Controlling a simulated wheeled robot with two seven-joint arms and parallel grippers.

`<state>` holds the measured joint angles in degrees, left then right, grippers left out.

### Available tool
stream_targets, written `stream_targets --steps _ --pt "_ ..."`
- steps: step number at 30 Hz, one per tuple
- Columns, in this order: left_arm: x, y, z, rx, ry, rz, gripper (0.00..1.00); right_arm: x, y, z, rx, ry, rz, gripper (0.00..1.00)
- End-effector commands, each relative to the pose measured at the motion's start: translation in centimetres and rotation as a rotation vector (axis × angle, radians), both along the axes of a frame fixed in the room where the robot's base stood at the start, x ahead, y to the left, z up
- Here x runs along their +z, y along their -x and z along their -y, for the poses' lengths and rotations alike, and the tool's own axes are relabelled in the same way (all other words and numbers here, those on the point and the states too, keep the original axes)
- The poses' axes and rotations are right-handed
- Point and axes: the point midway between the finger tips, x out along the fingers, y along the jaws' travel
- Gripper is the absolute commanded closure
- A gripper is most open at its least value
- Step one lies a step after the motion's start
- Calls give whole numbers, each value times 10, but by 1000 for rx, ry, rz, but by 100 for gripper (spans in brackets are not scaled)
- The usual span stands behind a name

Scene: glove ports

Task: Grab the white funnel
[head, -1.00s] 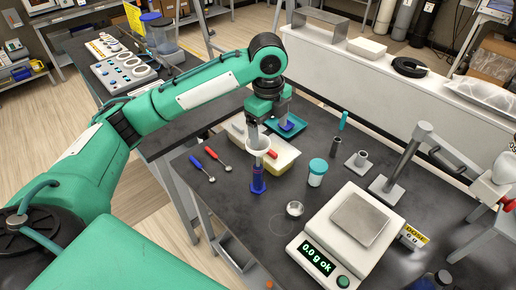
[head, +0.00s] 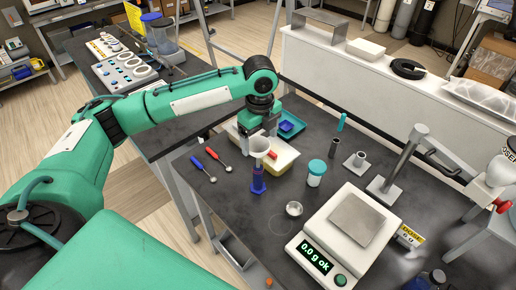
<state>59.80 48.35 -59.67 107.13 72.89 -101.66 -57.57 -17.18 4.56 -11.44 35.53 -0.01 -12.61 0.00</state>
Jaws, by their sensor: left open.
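The white funnel (head: 260,147) sits upright on top of a blue stand or cylinder (head: 258,181) on the dark table. My left gripper (head: 259,133) points down just behind and above the funnel, with its fingers apart. The fingertips are partly hard to make out against the funnel and the tray behind, and I cannot tell whether they touch the funnel. My right gripper does not show.
A cream tray (head: 285,160) with a red-handled item lies behind the funnel. A teal-lidded jar (head: 316,172), a small metal cup (head: 294,209) and a scale (head: 346,236) stand to the right. Red and blue spoons (head: 215,163) lie left.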

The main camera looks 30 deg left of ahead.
Motion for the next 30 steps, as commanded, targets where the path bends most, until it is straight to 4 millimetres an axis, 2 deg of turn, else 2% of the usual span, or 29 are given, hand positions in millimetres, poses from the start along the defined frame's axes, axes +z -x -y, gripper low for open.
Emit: stream_targets --steps 6,11,19,20,26,27,30 --pt "-25 0 -6 2 -3 -5 16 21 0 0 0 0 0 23" --pt "-45 0 -5 0 -2 -3 16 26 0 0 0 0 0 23" --pt "-50 0 -5 -1 -2 -2 16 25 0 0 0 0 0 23" --pt "-50 0 -5 -1 -1 -1 20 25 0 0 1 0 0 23" --pt "-50 -1 -5 -1 -1 -1 59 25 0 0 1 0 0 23" --pt "-50 -1 -5 -1 -1 -1 63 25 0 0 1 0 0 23" --pt "-50 -1 -5 0 -1 -1 63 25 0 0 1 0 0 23"
